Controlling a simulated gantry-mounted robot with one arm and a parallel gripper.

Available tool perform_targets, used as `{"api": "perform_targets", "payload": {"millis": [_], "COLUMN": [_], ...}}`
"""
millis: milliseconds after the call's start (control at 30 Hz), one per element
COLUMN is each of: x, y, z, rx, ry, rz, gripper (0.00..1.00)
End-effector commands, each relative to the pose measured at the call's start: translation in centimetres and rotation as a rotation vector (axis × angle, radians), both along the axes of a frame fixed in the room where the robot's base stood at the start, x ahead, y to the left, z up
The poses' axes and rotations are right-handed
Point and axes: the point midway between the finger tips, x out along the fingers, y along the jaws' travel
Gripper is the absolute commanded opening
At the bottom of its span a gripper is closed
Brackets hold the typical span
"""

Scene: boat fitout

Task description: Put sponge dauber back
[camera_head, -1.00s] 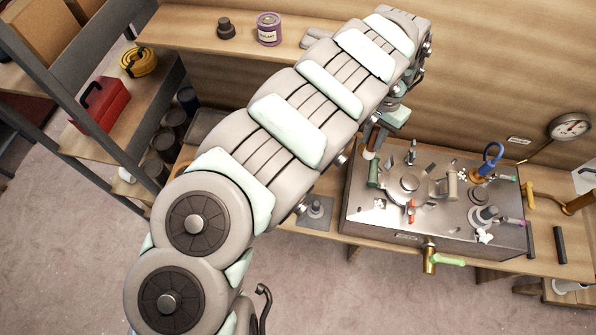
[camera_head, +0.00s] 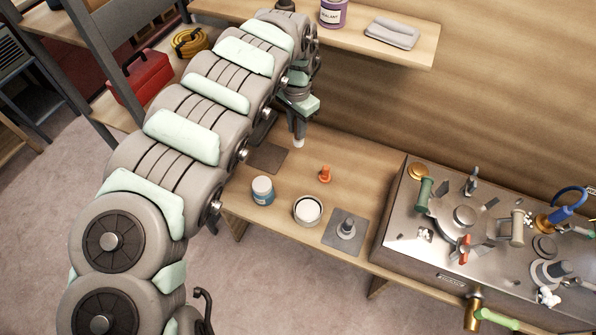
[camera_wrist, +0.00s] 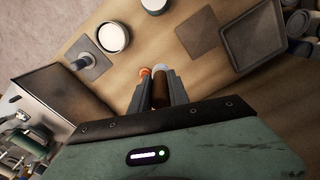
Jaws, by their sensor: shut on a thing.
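My gripper (camera_wrist: 159,92) is shut on a brown cylindrical handle, which I take to be the sponge dauber (camera_wrist: 162,84). In the head view my gripper (camera_head: 299,124) hangs above the back of the wooden bench, and the dauber's pale end (camera_head: 298,141) points down below the fingers. It appears clear of the bench top. A bare dark grey mat (camera_head: 268,158) lies on the bench just left of and below it; the mat also shows in the wrist view (camera_wrist: 197,33).
A blue jar (camera_head: 262,190), an open white tub (camera_head: 307,211), an orange piece (camera_head: 325,174) and a grey fitting on a mat (camera_head: 346,229) stand on the bench. A metal box with fittings (camera_head: 398,235) stands at the right. A dark tray (camera_wrist: 255,38) lies beside the bare mat.

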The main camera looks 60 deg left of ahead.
Motion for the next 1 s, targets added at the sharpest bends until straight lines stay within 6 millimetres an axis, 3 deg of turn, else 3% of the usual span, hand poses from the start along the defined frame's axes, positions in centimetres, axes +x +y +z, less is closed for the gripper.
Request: {"api": "perform_targets", "payload": {"millis": [33, 500, 1000], "x": [0.0, 0.2, 0.2], "y": [-0.3, -0.3, -0.2], "z": [-1.6, -11.6, -16.3], "rx": [-0.006, -0.006, -0.002], "ry": [0.004, -0.002, -0.003], "rz": [-0.002, -0.002, -0.001], "gripper": [0.0, 0.0, 0.0]}}
